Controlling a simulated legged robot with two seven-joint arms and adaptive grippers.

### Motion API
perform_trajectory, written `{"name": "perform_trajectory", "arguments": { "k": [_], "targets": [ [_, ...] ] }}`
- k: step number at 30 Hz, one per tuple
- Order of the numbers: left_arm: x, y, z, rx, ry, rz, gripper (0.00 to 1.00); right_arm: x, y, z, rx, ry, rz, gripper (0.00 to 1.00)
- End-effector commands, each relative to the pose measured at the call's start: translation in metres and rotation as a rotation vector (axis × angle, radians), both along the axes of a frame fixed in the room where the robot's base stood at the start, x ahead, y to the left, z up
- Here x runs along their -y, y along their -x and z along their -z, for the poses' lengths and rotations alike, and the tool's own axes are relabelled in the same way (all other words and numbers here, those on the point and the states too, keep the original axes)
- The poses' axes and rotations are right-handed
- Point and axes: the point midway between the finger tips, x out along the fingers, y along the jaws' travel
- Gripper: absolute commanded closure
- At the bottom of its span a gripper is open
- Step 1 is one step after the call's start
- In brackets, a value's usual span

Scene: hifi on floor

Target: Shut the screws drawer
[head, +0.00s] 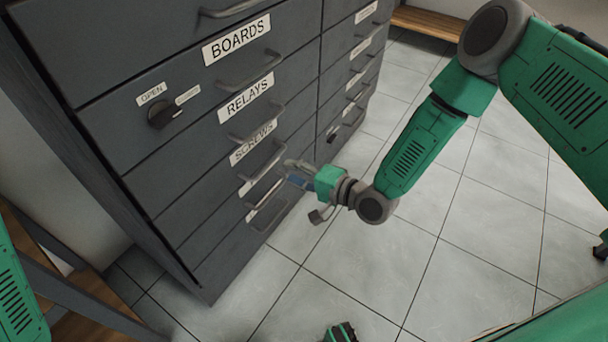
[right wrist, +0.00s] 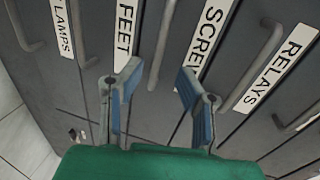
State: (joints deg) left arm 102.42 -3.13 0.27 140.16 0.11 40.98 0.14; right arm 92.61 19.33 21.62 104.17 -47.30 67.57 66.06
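The screws drawer (head: 225,170) is a dark grey front in the cabinet, with a white SCREWS label (head: 253,143) and a bar handle (head: 264,162) below it. In the head view its front looks about level with its neighbours; a small gap cannot be ruled out. My right gripper (head: 292,175) is close to the cabinet front by this handle. In the right wrist view its two blue-padded fingers (right wrist: 158,92) are apart. The screws handle (right wrist: 163,45) shows beyond and between them, left of the SCREWS label (right wrist: 208,35). Contact cannot be told. My left gripper is out of view.
The RELAYS handle (right wrist: 258,68) and the FEET label (right wrist: 125,35) flank the fingers in the right wrist view. A dark knob (head: 165,113) by an OPEN label is on the cabinet. Tiled floor (head: 400,270) is clear to the right. A wooden bench (head: 428,22) stands behind.

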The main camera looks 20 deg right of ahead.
Motion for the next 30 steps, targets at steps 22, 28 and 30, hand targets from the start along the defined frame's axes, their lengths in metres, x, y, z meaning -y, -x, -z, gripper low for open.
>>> {"name": "perform_trajectory", "arguments": {
  "k": [22,28,30],
  "targets": [
    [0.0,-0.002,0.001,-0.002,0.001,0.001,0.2,0.022,0.027,-0.007,-0.001,0.0,0.001,0.69],
    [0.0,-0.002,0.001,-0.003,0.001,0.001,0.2,0.018,0.041,0.004,-0.03,0.068,-0.019,0.69],
    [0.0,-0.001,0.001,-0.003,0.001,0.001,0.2,0.013,0.063,0.022,-0.076,0.185,-0.055,0.69]
  ]
}}
